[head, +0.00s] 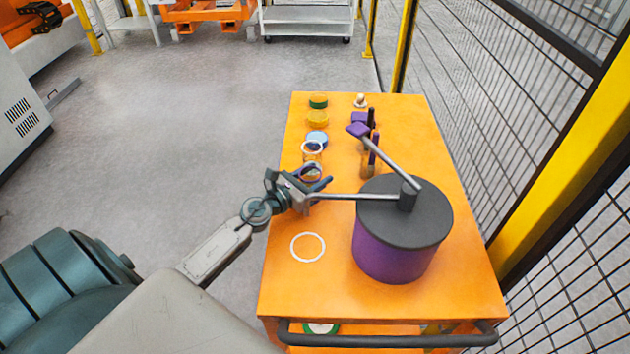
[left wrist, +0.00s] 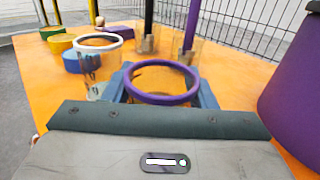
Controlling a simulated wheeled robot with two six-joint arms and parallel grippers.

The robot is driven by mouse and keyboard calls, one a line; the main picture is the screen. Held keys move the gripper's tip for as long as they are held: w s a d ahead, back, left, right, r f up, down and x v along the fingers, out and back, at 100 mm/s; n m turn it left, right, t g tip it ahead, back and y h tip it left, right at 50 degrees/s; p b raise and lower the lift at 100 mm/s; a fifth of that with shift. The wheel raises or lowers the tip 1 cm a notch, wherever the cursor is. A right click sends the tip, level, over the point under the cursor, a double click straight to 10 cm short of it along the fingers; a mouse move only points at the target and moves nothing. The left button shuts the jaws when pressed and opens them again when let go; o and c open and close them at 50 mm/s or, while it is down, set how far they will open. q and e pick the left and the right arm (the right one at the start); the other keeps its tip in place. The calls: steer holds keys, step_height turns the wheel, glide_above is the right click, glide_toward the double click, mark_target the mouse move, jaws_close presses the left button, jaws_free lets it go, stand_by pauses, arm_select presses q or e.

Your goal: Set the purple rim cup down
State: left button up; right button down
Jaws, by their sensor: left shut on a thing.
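The purple rim cup (left wrist: 162,99) is a clear cup with a purple ring at its top. In the left wrist view it stands between the two blue fingers of my left gripper (left wrist: 162,90), which is shut on it. In the head view the cup (head: 307,170) and my left gripper (head: 314,184) are over the left part of the orange table (head: 335,270). The cup looks upright. Its base is hidden, so I cannot tell whether it touches the table. My right gripper is not in view.
A white-rimmed clear cup (head: 312,147) stands just beyond, near blue (head: 317,136), yellow (head: 317,119) and green (head: 318,101) round pieces. A white ring (head: 308,247) lies nearer. A purple drum (head: 395,255) with a dark lid and bars stands right. Mesh fencing (head: 500,90) borders the table's right.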

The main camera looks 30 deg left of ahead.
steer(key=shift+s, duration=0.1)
arm_select(q)
steer(key=shift+f, duration=0.15)
steer(key=o, duration=1.1)
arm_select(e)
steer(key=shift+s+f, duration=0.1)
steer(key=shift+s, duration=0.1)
arm_select(q)
steer(key=shift+r, duration=0.3)
steer(key=b+v, duration=0.1)
steer(key=v, duration=0.1)
steer(key=b+v, duration=0.2)
steer(key=v, duration=0.1)
steer(key=b+v, duration=0.1)
steer(key=v, duration=0.1)
steer(key=shift+s+f, duration=0.4)
steer(key=shift+b+v, duration=0.85)
steer(key=shift+b, duration=0.35)
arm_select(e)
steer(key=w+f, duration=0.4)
arm_select(q)
steer(key=shift+b+v, duration=0.9)
steer(key=shift+v, duration=0.2)
steer(key=shift+s+r, duration=0.15)
steer(key=shift+r, duration=0.15)
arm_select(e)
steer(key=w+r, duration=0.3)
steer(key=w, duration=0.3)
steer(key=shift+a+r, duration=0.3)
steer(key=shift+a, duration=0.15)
